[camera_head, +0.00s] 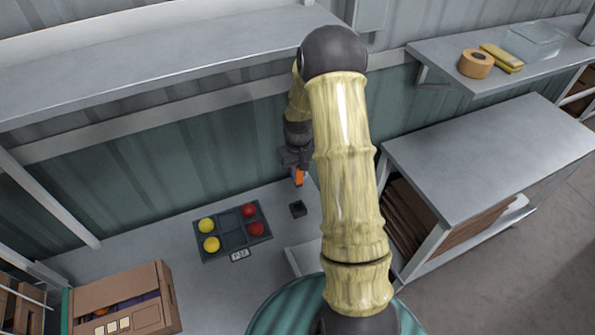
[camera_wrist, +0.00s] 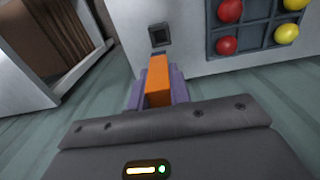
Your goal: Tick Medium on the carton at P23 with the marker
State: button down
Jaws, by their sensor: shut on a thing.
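My gripper (camera_head: 298,163) is shut on an orange marker (camera_head: 299,178), held above the table beside the wall. In the wrist view the marker (camera_wrist: 158,80) sits between the purple-grey fingers; its tip is hard to make out. A small dark square holder (camera_head: 298,209) stands on the table just below the gripper and also shows in the wrist view (camera_wrist: 160,35). An open brown carton (camera_head: 90,294) with purple and orange contents stands at the lower left, far from my gripper. Pale label patches show on its near side, but their print is too small to read.
A dark tray (camera_head: 233,239) holds two yellow and two red tomatoes, with a small sign (camera_head: 240,255) at its front edge. A shelf (camera_head: 150,75) overhangs the back. A tape roll (camera_head: 476,64) lies on the right shelf. A side table (camera_head: 480,140) holds flat cardboard underneath.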

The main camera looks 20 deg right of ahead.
jog(key=s+a+f, duration=0.3)
jog(key=a+f, duration=0.7)
jog(key=a, duration=0.1)
jog(key=shift+s+f+b, duration=0.3)
jog(key=shift+s+f, duration=0.05)
jog(key=shift+f, duration=0.05)
